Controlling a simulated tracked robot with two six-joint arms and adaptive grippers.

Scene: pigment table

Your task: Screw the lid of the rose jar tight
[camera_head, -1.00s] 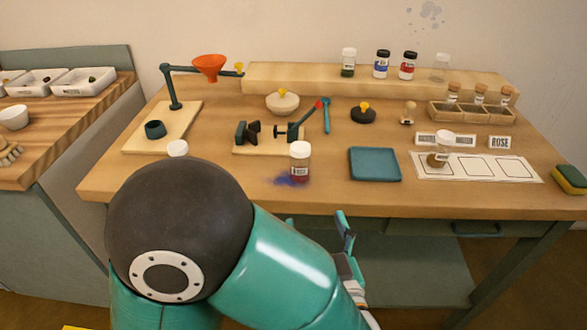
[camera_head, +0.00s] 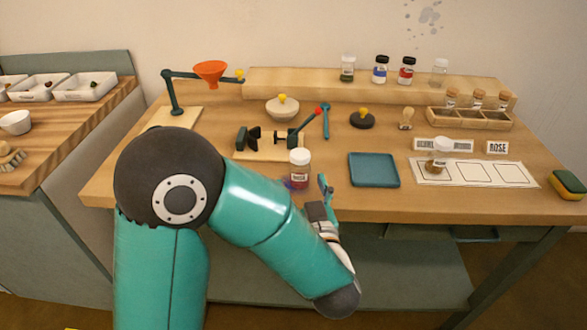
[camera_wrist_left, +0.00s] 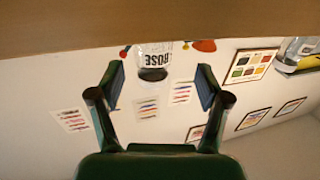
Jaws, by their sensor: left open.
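The rose jar (camera_head: 300,170) stands upright near the table's front edge, with a white lid on top and red powder inside. How tight the lid sits cannot be told. In the left wrist view the jar (camera_wrist_left: 153,58) appears upside down with its ROSE label, beyond and between the fingers. My left gripper (camera_head: 323,190) is open and empty, just right of and in front of the jar, apart from it. Both its fingers show in the left wrist view (camera_wrist_left: 160,88). My right gripper is not in view.
A blue-violet stain (camera_head: 287,183) lies beside the jar. A clamp stand (camera_head: 270,140) is behind it and a blue tray (camera_head: 374,170) to its right.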

